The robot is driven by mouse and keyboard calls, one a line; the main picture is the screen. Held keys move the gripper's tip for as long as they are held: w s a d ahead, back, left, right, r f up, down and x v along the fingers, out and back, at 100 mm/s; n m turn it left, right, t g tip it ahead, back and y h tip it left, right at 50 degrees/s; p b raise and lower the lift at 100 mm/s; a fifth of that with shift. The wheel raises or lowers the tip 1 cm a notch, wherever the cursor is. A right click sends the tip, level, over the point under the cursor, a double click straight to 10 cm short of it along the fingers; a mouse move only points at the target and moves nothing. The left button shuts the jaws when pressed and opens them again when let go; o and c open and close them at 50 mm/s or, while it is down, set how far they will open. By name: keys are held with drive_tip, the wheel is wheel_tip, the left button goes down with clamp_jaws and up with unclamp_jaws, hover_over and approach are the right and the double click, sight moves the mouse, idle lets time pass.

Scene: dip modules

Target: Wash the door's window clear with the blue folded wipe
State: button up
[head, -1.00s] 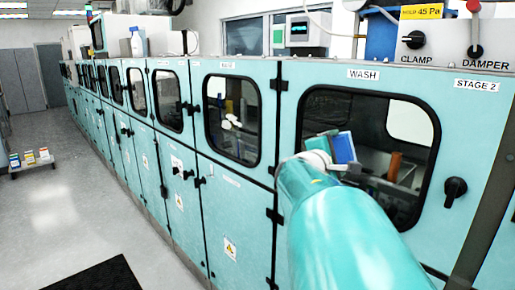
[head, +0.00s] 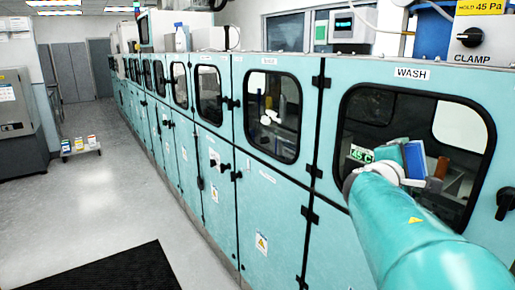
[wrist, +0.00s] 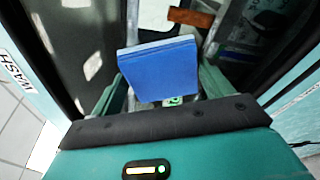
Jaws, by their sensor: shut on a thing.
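The door's window (head: 400,112) is a dark rounded pane in a black frame, under the WASH label. My gripper (head: 398,160) is in front of the middle of this window in the head view. It is shut on the blue folded wipe (head: 415,160), which stands out past the fingers. In the wrist view the wipe (wrist: 160,72) is a thick blue block with a paler top edge, between the teal fingers (wrist: 165,98). I cannot tell whether the wipe touches the glass.
A brown block (wrist: 190,17) shows beyond the wipe. A black door handle (head: 506,203) is right of the window.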

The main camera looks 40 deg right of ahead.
sight(421, 168)
drive_tip(key=shift+s+a, duration=0.15)
drive_tip(key=shift+s, duration=1.55)
drive_tip(key=shift+w+d, duration=0.35)
drive_tip(key=shift+w, duration=2)
drive_tip(key=shift+w+d, duration=0.4)
drive_tip(key=shift+w, duration=1.95)
drive_tip(key=shift+w+d, duration=0.35)
drive_tip(key=shift+w, duration=2)
drive_tip(key=shift+s, duration=0.1)
drive_tip(key=shift+w+a, duration=0.15)
drive_tip(key=shift+a, duration=0.85)
drive_tip(key=shift+w+a, duration=0.2)
drive_tip(key=shift+a, duration=0.75)
drive_tip(key=shift+w+a, duration=0.15)
drive_tip(key=shift+a, duration=0.85)
drive_tip(key=shift+a, duration=0.1)
drive_tip(key=shift+w+a, duration=0.15)
drive_tip(key=shift+a, duration=0.55)
drive_tip(key=shift+w+a, duration=0.1)
drive_tip(key=shift+a, duration=0.55)
